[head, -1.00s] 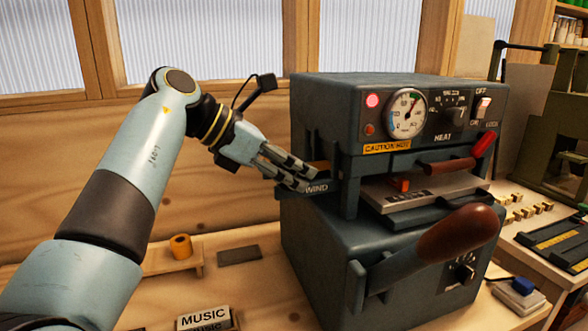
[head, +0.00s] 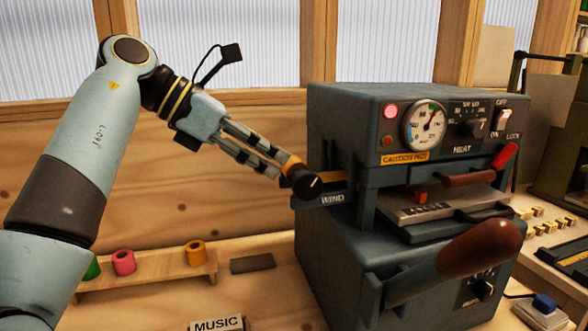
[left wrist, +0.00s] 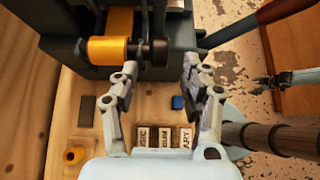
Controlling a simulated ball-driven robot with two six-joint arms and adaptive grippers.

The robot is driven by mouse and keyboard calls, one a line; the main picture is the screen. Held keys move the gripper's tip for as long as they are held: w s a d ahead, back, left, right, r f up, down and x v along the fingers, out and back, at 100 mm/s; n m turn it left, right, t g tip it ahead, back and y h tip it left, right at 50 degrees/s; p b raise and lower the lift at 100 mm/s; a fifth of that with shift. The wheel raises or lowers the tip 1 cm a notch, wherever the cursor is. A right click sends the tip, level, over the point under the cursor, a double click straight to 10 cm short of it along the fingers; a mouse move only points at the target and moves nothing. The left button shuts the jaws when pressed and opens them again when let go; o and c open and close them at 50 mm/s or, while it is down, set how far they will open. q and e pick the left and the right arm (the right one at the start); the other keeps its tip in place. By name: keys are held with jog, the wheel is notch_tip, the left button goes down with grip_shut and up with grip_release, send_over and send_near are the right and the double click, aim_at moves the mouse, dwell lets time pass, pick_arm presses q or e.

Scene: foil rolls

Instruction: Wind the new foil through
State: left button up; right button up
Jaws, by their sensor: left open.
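The dark blue-grey foil press (head: 340,240) stands right of centre in the head view. On its left side, by the WIND label (head: 332,198), is a dark round knob (head: 305,181) with a pale mark. A gold foil roll (head: 292,163) sits just behind the knob, and both show in the left wrist view, the roll (left wrist: 108,50) left of the knob (left wrist: 157,52). My left gripper (head: 279,167) is open, its fingertips close to the knob; contact is unclear. In the left wrist view, a dark gripper, seemingly my right (left wrist: 264,84), is small at the right edge.
A wooden rack (head: 150,272) holds green, pink (head: 123,262) and orange (head: 195,253) foil rolls. A grey plate (head: 252,264) and a MUSIC block (head: 217,325) lie on the bench. The press has a brown-handled lever (head: 480,248). Gold type pieces (head: 540,222) lie at right.

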pick_arm(q)
jog(key=v, duration=0.2)
jog(key=shift+s+a+r, duration=0.1)
jog(key=shift+a+r, duration=0.15)
jog(key=shift+a, duration=0.05)
